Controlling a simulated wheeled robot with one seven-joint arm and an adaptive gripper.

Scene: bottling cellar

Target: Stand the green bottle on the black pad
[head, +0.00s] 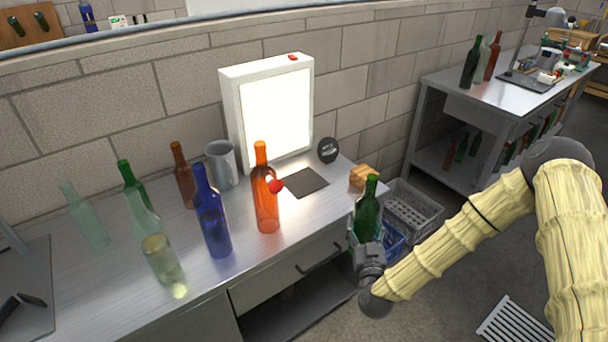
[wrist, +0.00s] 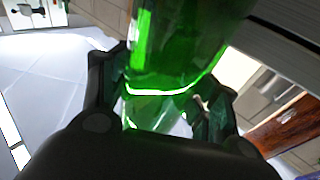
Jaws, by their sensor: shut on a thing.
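My gripper (head: 368,252) is shut on a green bottle (head: 367,212), held roughly upright past the front right edge of the bench. In the wrist view the green bottle (wrist: 178,60) fills the space between the two dark fingers (wrist: 165,110). The black pad (head: 305,182) lies flat and bare on the bench, in front of the light box, left of and behind the held bottle. A second green bottle (head: 134,185) stands at the left among other bottles.
An orange bottle (head: 266,205) with a red ball-like thing beside it stands left of the pad. A wooden block (head: 364,178) and a round black disc (head: 328,150) are near the pad's right. A lit white box (head: 232,120) stands behind. A blue bottle (head: 211,215) stands further left. Crates (head: 425,210) are below right.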

